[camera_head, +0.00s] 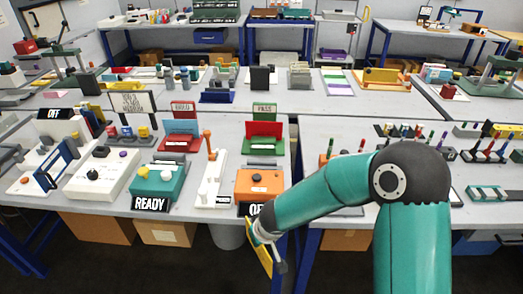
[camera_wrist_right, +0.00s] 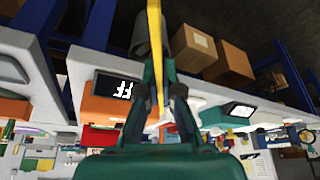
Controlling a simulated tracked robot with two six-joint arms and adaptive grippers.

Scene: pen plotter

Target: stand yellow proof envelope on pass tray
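The yellow proof envelope (camera_head: 264,258) hangs tilted below the front edge of the bench, in front of the orange device. My right gripper (camera_head: 264,233) is shut on it. In the right wrist view the envelope (camera_wrist_right: 155,45) shows edge-on as a thin yellow strip between the fingers (camera_wrist_right: 160,95). The green pass tray (camera_head: 262,149), with a PASS sign (camera_head: 264,107) behind it, is farther back on the bench. A red upright piece (camera_head: 264,129) stands on it. My left gripper is not in view.
The orange device (camera_head: 259,184) with a dark label, a white stand with an orange post (camera_head: 209,178) and a teal READY box (camera_head: 158,183) line the front edge. A red tray (camera_head: 180,142) stands left of the pass tray. A grey bin (camera_head: 228,236) is below.

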